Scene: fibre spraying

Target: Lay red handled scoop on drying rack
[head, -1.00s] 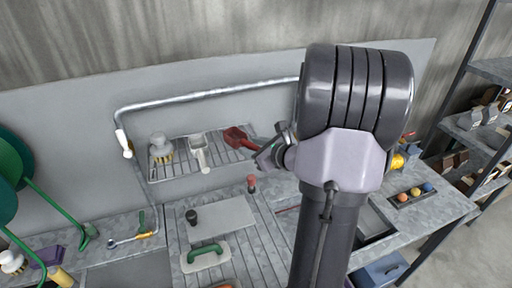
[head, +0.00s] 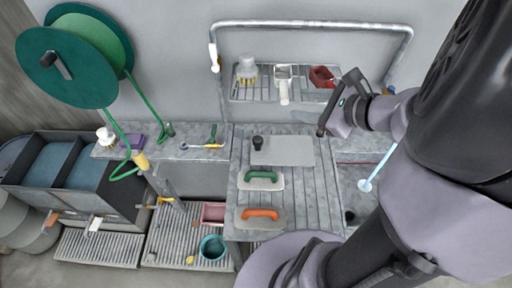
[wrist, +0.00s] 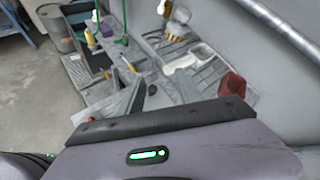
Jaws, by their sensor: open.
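The drying rack (head: 263,93) is a slatted metal shelf on the back wall. A red scoop (head: 322,77) lies at its right end; it also shows at the right in the wrist view (wrist: 232,86). Its handle is not clear here. My gripper (head: 338,100) is open and empty, just right of and in front of the red scoop, apart from it as far as I can tell. In the wrist view its fingers (wrist: 158,90) stand apart with nothing visible held between them.
A white scoop (head: 284,83) and a brush (head: 246,70) share the rack. A metal pipe (head: 300,24) runs above. Below, the ribbed counter holds a grey plate (head: 285,151), a green-handled float (head: 261,179) and an orange-handled float (head: 259,216). A hose reel (head: 75,60) hangs left.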

